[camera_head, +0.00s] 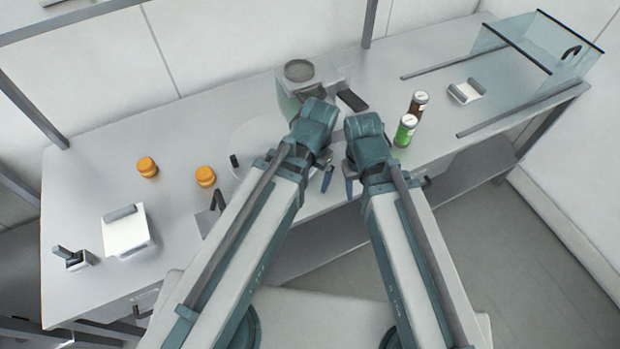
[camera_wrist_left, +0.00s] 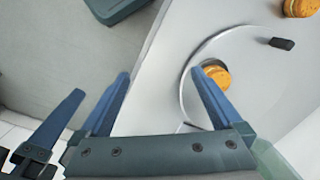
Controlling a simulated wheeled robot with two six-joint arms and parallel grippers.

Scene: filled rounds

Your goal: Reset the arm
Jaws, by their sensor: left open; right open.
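My two arms reach forward side by side over the front part of the bench. My left gripper (camera_head: 327,181) points down near the bench's front edge, with only part of its blue fingers showing in the head view. In the left wrist view, the left gripper (camera_wrist_left: 163,95) has its two fingers spread wide with nothing between them. My right gripper (camera_head: 349,188) hangs close beside it, also pointing down and open; its fingers are partly hidden. I see nothing held in it. Another blue finger shows at the far left of the wrist view.
The grey bench (camera_head: 95,190) bears two orange round items (camera_head: 148,167) (camera_head: 206,176), a white device (camera_head: 127,233), a machine with a round top (camera_head: 299,71), a green can (camera_head: 405,130), a brown can (camera_head: 418,104) and a glass enclosure (camera_head: 535,45). The bench's left part has free room.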

